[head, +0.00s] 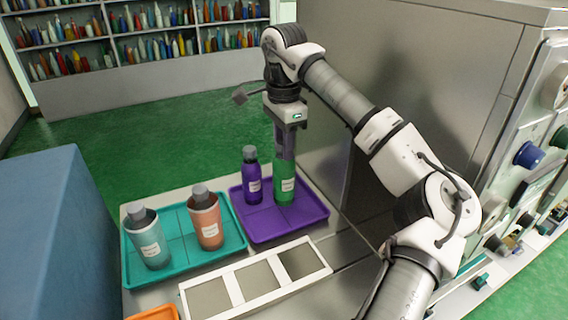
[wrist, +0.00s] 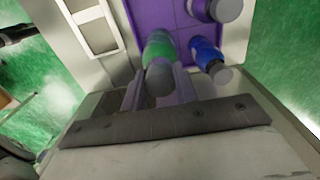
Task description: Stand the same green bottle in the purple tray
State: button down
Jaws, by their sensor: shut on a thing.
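The green bottle (head: 284,188) with a white label is upright over the purple tray (head: 285,227), its base at or just above the tray floor; I cannot tell if it touches. My gripper (head: 285,152) points down and is shut on the bottle's upper part. In the wrist view the green bottle (wrist: 160,47) with its grey cap sits between the fingers (wrist: 158,82). A purple bottle (head: 252,183) stands in the tray to its left. The wrist view also shows a blue bottle (wrist: 207,52) close beside the green one; it is hidden in the head view.
A teal tray (head: 178,262) to the left holds two sleeved bottles, one pale teal (head: 149,243) and one orange (head: 205,224). A white three-part frame (head: 232,290) lies in front. A large metal machine (head: 400,60) stands close to the right.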

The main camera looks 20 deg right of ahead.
aim_at(284, 164)
jog(key=shift+f+p, duration=0.45)
jog(key=shift+f, duration=2.3)
jog(key=shift+f, duration=0.15)
jog(key=c, duration=1.1)
grip_release()
notch_tip(284, 164, up, 12)
jog(key=shift+r+b, duration=0.2)
jog(key=shift+b, duration=0.75)
jog(key=shift+f, duration=0.1)
